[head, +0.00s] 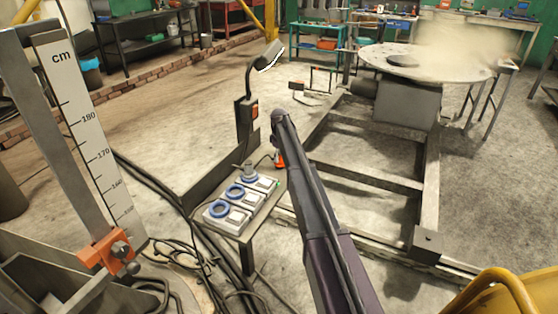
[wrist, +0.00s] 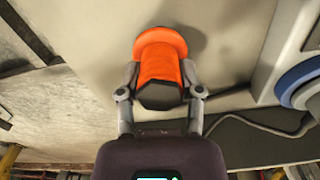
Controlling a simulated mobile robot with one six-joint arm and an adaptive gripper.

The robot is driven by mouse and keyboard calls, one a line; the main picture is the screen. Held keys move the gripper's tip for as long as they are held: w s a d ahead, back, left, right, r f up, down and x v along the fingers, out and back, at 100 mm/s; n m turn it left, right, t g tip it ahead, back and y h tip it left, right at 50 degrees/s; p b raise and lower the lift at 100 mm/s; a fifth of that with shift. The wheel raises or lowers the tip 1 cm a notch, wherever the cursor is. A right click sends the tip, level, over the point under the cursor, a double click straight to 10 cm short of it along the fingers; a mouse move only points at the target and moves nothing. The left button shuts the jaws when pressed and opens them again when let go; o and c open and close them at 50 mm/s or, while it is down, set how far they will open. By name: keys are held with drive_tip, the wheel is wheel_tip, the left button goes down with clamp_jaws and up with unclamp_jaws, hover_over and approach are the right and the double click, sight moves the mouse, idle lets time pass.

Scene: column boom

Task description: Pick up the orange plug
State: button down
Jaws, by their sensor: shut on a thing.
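The orange plug (wrist: 160,62) is in the middle of the wrist view, with a wide orange flange at its top and a dark end nearest the camera. My gripper (wrist: 160,78) has one finger on each side of the plug and is shut on it. The plug appears close to a pale flat surface (wrist: 105,28); I cannot tell whether it touches it. In the head view a little of the orange plug (head: 280,160) shows beside my arm, at the right end of the small table. My arm hides the rest of it and most of my gripper.
A socket box (head: 232,206) with blue-ringed sockets stands on the small table, left of my arm; a blue ring (wrist: 303,86) also shows at the wrist view's right. A dark cable (wrist: 265,124) runs near the plug. A metal frame (head: 375,180) lies to the right.

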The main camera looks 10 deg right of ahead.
wheel_tip(320, 180, up, 4)
drive_tip(key=p, duration=0.3)
drive_tip(key=shift+f+p, duration=0.25)
drive_tip(key=shift+p, duration=0.05)
drive_tip(key=s+d+r+p, duration=0.1)
drive_tip(key=s+d, duration=1)
drive_tip(key=shift+d+r, duration=0.2)
drive_tip(key=shift+d, duration=0.05)
drive_tip(key=shift+r+p, duration=0.15)
drive_tip(key=shift+p, duration=0.25)
drive_tip(key=shift+r+p, duration=2.3)
drive_tip(key=shift+r, duration=0.05)
